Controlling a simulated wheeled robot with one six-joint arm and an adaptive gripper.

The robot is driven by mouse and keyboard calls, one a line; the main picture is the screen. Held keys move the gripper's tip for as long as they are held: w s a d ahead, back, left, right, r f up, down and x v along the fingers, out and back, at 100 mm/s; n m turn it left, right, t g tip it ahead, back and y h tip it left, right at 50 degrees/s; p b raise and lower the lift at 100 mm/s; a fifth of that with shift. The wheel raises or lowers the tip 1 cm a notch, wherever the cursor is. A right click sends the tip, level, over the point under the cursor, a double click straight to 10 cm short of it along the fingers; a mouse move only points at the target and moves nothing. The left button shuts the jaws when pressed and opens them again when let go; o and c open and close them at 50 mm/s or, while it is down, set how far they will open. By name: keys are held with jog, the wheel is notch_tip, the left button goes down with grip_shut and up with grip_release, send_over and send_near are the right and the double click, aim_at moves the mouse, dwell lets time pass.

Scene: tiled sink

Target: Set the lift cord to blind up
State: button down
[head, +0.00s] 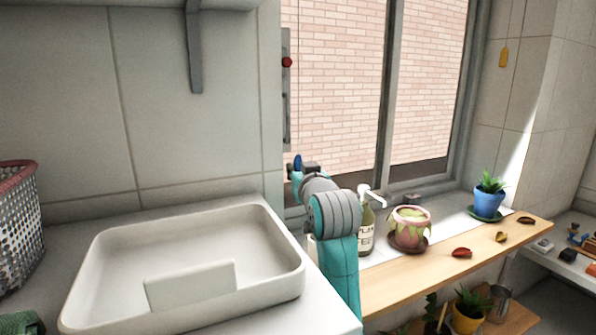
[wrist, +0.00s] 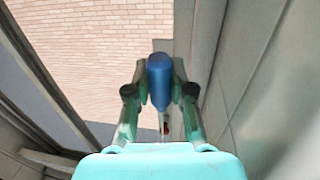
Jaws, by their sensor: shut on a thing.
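A blue pull (head: 297,162) hangs on a thin cord at the left side of the window, low near the sill. My gripper (head: 303,169) is at it, and in the wrist view (wrist: 160,92) its two fingers are closed on either side of the blue pull (wrist: 159,80). A small red knob (head: 287,62) sits higher on a narrow grey strip (head: 286,105) on the left window jamb. In the wrist view a small red spot shows below the blue pull, partly hidden. No blind slats are seen over the visible glass.
A white basin (head: 280,270) stands left of my arm. A soap bottle (head: 366,235), a pink pot (head: 410,228) and a blue pot (head: 489,198) stand along the sill and wooden shelf (head: 455,262) to the right. A yellow tag (head: 503,57) hangs at the right wall.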

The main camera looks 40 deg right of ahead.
jog(key=shift+f, duration=2.65)
jog(key=c, duration=1)
grip_release()
jog(key=shift+r, duration=0.1)
jog(key=v, duration=1.2)
